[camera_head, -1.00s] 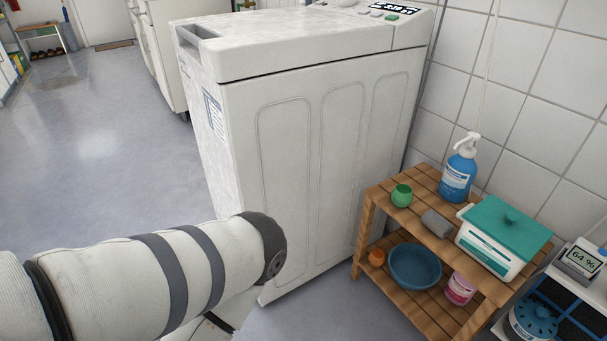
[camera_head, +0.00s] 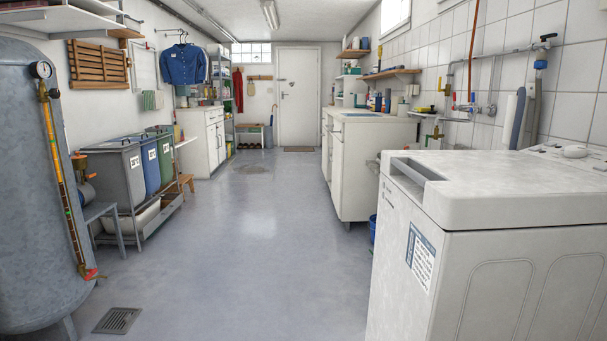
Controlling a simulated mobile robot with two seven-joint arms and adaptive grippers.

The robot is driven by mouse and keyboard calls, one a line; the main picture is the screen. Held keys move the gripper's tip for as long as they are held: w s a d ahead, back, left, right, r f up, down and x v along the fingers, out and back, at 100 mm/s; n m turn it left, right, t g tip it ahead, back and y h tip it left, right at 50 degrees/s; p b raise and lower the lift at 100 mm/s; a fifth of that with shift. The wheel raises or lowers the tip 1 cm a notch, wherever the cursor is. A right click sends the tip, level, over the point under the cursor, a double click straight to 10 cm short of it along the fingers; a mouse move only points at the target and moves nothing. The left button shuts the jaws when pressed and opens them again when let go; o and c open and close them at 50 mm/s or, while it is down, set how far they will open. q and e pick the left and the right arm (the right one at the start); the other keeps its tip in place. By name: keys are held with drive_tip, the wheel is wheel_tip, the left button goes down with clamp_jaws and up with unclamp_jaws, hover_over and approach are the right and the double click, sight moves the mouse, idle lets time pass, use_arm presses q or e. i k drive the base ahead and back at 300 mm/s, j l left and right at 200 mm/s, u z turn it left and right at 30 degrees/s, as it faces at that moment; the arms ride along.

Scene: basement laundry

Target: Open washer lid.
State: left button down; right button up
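The white washer (camera_head: 480,280) stands at the right, cut off by the right and bottom edges. Its lid (camera_head: 510,185) lies flat and closed on top, with a recessed handle notch (camera_head: 415,172) at its left front edge. A blue and white label (camera_head: 421,257) is on the front face. Part of the control panel with a knob (camera_head: 573,152) shows behind the lid at the far right. Neither of my grippers is in view.
Open grey floor (camera_head: 240,260) lies left of the washer. A sink cabinet (camera_head: 352,160) stands beyond it. Sorting bins (camera_head: 122,177) and a large grey tank (camera_head: 35,190) line the left side. A floor drain (camera_head: 117,320) is at lower left.

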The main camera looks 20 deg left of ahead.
sight(470, 190)
drive_tip(key=i+j, duration=0.9)
